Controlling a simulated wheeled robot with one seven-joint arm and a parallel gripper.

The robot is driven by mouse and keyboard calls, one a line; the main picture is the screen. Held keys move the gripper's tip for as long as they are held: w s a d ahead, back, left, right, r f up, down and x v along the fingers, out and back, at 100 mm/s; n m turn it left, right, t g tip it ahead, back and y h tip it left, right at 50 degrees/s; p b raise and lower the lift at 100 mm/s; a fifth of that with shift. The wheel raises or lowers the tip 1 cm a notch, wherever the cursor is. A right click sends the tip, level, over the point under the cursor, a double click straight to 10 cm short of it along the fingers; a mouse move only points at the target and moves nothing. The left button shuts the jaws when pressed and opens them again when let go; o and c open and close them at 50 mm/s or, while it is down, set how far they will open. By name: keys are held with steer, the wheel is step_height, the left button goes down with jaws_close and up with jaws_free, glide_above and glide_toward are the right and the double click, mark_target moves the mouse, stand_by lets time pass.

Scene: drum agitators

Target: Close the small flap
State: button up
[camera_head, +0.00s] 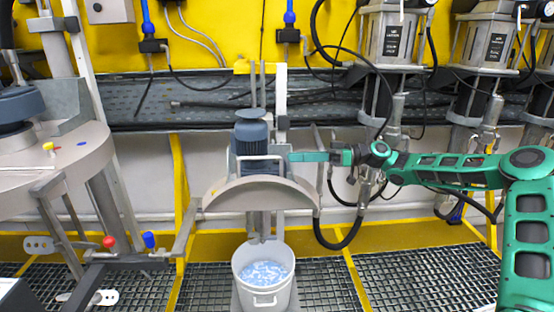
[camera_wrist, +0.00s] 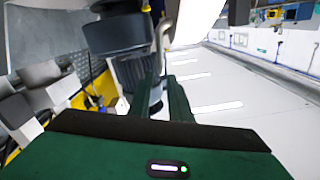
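The drum agitator with its dark motor (camera_head: 252,140) stands at the centre of the head view. A curved grey half-lid (camera_head: 262,190), which may be the small flap, is raised in front of it, with a light bar handle (camera_head: 238,170) on it. My gripper (camera_head: 290,157) reaches in from the right, its tips at the right end of the handle. In the wrist view, my gripper (camera_wrist: 162,78) shows two fingers with a narrow gap, close to the motor (camera_wrist: 115,35) and a grey bar (camera_wrist: 160,40). Whether they hold the bar is unclear.
A white bucket (camera_head: 264,275) with blue-white contents stands below the agitator. A round grey machine part (camera_head: 55,150) is at the left. Several agitators (camera_head: 395,45) with hoses hang at the upper right. A grated floor (camera_head: 420,275) lies in front.

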mark_target(277, 157)
steer(key=a, duration=0.6)
steer(key=shift+a, duration=0.35)
steer(key=shift+c, duration=0.4)
jaws_close()
